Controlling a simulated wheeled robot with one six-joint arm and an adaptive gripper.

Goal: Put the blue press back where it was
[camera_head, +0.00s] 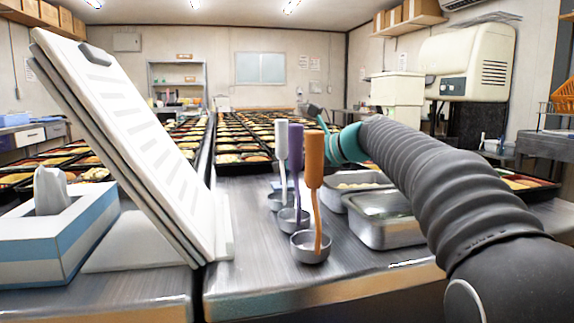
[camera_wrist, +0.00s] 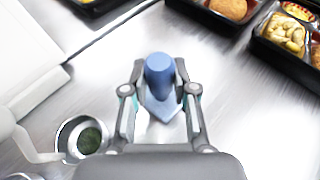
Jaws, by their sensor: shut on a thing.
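The blue press (camera_wrist: 159,72) is between the fingers of my gripper (camera_wrist: 161,95) in the wrist view, with its rounded handle end toward the camera. My gripper is shut on it, above the bare steel counter. The press's lower end is mostly hidden beneath the handle. In the wrist view, a small metal cup (camera_wrist: 68,130) with dark green contents is to the lower left. In the head view, white (camera_head: 281,140), purple (camera_head: 296,150) and orange (camera_head: 314,160) presses stand in small metal cups; my gripper is largely hidden behind them.
Two steel pans (camera_head: 385,232) are right of the cups. Rows of filled bento trays (camera_head: 243,168) extend behind. A white clipboard-like stand (camera_head: 140,150) leans at the left beside a tissue box (camera_head: 45,240). Bare counter lies around the press in the wrist view.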

